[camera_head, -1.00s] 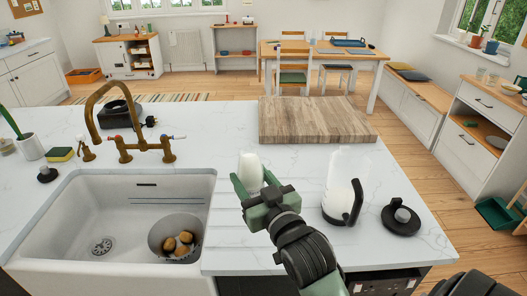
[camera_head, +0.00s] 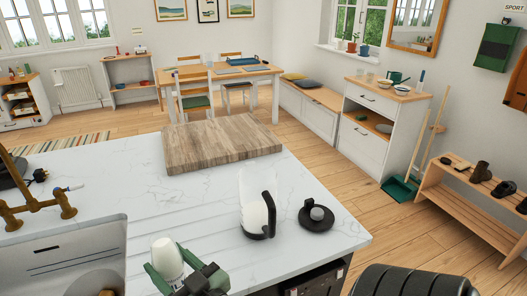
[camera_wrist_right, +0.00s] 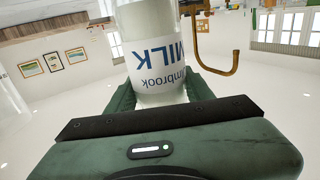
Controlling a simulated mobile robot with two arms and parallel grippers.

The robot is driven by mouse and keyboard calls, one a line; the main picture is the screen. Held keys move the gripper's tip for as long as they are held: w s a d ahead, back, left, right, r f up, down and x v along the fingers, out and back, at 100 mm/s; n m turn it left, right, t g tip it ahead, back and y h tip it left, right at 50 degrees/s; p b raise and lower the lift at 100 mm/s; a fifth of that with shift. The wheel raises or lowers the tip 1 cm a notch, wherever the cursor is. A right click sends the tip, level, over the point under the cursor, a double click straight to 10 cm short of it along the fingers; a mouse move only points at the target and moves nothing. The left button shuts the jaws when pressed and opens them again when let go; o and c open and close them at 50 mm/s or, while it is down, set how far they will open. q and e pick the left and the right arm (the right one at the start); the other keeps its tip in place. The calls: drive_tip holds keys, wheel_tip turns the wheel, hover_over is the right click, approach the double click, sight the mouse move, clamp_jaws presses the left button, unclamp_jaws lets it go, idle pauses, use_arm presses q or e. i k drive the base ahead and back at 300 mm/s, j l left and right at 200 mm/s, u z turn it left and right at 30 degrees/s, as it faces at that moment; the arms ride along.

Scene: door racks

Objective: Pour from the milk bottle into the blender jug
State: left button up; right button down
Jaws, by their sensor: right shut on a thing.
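The milk bottle (camera_head: 166,254) is white and held between the green fingers of my right gripper (camera_head: 170,266), low in the head view. In the right wrist view the bottle (camera_wrist_right: 153,58) shows its MILK label upside down, with the gripper (camera_wrist_right: 160,92) shut around it. The blender jug (camera_head: 256,212), clear and white with a black handle, stands upright on the counter. It is to the right of and beyond the bottle, apart from it. The inside of the jug is hard to make out. My left gripper is not in view.
A round black lid-like part (camera_head: 317,217) lies right of the jug near the counter edge. A wooden board (camera_head: 220,143) lies at the back. The sink (camera_head: 68,262) and brass tap (camera_head: 40,204) are at left. The white counter (camera_head: 190,203) between bottle and jug is clear.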

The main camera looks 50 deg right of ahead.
sight(258, 183)
drive_tip(key=z, duration=1.05)
drive_tip(key=k+l+u, duration=0.1)
drive_tip(key=l+u, duration=0.2)
drive_tip(key=k+l+u, duration=0.1)
drive_tip(key=l+u, duration=0.2)
